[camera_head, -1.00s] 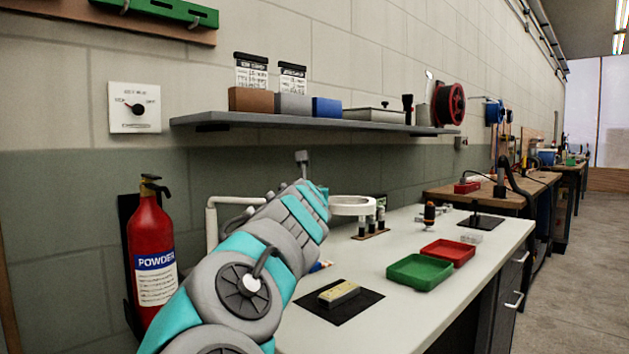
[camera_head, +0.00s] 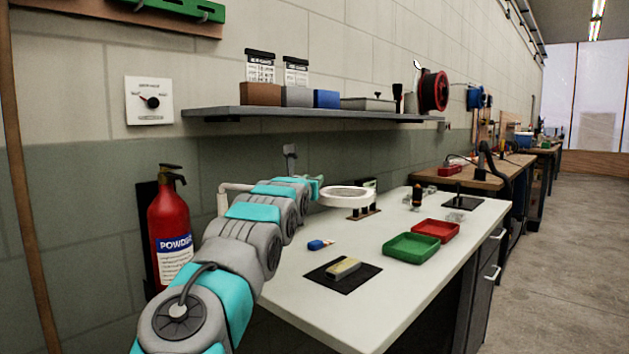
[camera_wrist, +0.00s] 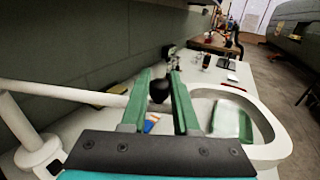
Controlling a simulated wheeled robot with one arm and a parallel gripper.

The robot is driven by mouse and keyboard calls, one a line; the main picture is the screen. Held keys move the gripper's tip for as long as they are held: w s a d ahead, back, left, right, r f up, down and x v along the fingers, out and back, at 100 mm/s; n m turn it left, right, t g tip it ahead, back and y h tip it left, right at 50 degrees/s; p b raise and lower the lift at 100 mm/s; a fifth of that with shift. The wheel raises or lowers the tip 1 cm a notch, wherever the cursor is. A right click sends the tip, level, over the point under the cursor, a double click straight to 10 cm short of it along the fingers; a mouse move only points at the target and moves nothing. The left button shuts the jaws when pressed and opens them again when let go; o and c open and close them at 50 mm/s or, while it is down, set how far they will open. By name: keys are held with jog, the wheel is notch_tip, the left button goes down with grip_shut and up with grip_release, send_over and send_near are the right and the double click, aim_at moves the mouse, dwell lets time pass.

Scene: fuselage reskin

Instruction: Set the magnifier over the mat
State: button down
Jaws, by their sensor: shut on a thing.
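The magnifier is a white ring with a lens (camera_head: 347,192) above the back of the bench, on a pale jointed arm. In the wrist view its ring (camera_wrist: 272,138) is at the right and its arm tube (camera_wrist: 70,93) at the left. My gripper (camera_wrist: 160,80) has its green fingers closed about a dark knob (camera_wrist: 158,92) beside the ring. In the head view my gripper (camera_head: 314,186) is just left of the ring. A black mat (camera_head: 346,287) lies on the near bench, bearing a yellowish block (camera_head: 343,268). The ring is behind the mat, not above it.
A green tray (camera_head: 411,248) and a red tray (camera_head: 436,230) stand right of the mat. A blue item (camera_head: 319,244) lies behind it. A small rack (camera_head: 362,213) stands under the ring. A shelf (camera_head: 300,113) overhangs the back. A red extinguisher (camera_head: 170,225) hangs left.

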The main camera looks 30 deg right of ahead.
jog(key=c, duration=0.7)
grip_release()
jog(key=shift+o, duration=0.2)
jog(key=b+v, duration=0.2)
jog(key=v, duration=0.6)
jog(key=shift+w+r, duration=0.1)
